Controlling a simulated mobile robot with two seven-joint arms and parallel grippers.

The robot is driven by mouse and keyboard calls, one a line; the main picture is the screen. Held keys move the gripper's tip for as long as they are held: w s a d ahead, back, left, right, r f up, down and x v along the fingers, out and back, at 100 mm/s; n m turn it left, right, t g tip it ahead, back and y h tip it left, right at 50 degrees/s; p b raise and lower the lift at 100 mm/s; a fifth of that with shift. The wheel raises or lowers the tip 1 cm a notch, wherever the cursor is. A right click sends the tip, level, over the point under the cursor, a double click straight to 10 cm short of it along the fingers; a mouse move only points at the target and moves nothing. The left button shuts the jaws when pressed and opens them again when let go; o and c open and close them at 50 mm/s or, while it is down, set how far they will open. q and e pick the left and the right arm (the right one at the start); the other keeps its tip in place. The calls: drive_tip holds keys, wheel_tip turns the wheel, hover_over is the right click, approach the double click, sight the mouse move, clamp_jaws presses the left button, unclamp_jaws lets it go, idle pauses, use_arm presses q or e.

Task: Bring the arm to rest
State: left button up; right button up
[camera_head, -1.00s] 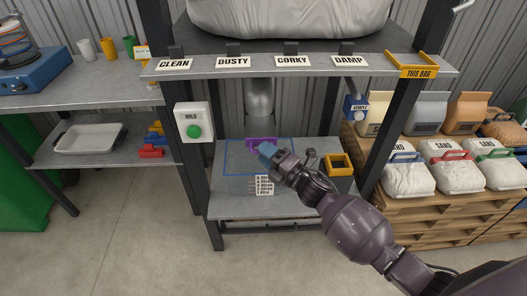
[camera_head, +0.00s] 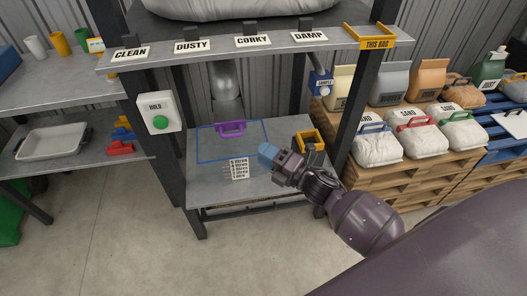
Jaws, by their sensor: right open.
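A purple handle-shaped piece (camera_head: 231,128) lies at the back of that square, apart from the gripper. My right arm comes in from the lower right, and its large upper link covers the lower right corner. My left gripper is not in view.
A dark post (camera_head: 357,110) and a yellow-rimmed box (camera_head: 318,142) stand close to the right arm. A hold box with a green button (camera_head: 159,122) is on the left post. Sand bags (camera_head: 419,132) sit on pallets at right. The floor in front is clear.

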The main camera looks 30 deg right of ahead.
drive_tip(key=s+d+f+m+g+h, duration=0.2)
drive_tip(key=s+f+m+h, duration=0.3)
drive_tip(key=s+m, duration=0.6)
drive_tip(key=s+d+f+m+g+h, duration=0.1)
drive_tip(key=s+f+m+g+h, duration=0.3)
drive_tip(key=s+m, duration=0.8)
wheel_tip(320, 180, down, 3)
drive_tip(key=shift+d+r+m+h+p, duration=0.15)
drive_tip(key=shift+d+m+h+p, duration=0.25)
drive_tip(key=shift+m, duration=0.3)
